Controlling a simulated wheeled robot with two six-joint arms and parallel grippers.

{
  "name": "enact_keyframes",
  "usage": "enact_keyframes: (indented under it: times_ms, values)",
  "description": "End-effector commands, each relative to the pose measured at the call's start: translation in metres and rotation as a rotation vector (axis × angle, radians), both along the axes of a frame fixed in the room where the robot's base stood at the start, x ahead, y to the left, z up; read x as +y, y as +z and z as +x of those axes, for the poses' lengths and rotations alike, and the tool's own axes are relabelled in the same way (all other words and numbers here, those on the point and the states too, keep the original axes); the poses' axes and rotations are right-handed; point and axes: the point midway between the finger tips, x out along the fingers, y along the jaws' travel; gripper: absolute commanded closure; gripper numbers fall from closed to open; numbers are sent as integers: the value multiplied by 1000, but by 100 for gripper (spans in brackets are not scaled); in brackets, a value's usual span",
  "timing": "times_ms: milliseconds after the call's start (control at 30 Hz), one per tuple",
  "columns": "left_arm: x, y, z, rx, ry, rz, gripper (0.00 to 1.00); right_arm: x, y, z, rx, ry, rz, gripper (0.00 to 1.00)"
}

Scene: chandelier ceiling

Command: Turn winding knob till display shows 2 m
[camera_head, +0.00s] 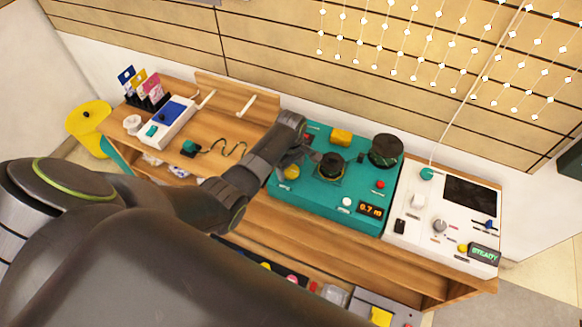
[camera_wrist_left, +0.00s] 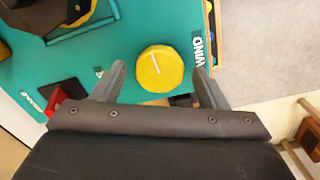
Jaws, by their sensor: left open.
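The teal winding machine (camera_head: 335,205) stands on the wooden bench. Its small display (camera_head: 370,210) reads 0.7 m. The yellow winding knob (camera_head: 292,172) is at its left side, partly behind my arm. In the left wrist view the round knob (camera_wrist_left: 159,74) has a white pointer line and a WIND label beside it. My left gripper (camera_head: 303,152) is over the machine's left side. Its two fingers are apart, one on each side of the knob in the wrist view; I see no contact and cannot judge the height gap. My right gripper is not in view.
A dark spool (camera_head: 331,164) and a larger dark drum (camera_head: 385,150) stand on the machine, with a yellow block (camera_head: 341,136) behind. A white instrument (camera_head: 447,215) reading STEADY is at its right. A wire and white device (camera_head: 170,122) lie left.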

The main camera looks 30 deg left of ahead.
Motion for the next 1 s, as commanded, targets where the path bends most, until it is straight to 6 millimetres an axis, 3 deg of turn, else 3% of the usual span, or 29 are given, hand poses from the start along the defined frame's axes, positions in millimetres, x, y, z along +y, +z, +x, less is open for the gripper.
enact_keyframes:
  times_ms: [333,667,1000]
  values:
    - [0,-3,0,-1,0,0,33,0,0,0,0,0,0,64]
    - [0,-3,0,-1,0,0,76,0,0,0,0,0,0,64]
    - [0,-2,0,1,-45,0,77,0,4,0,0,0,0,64]
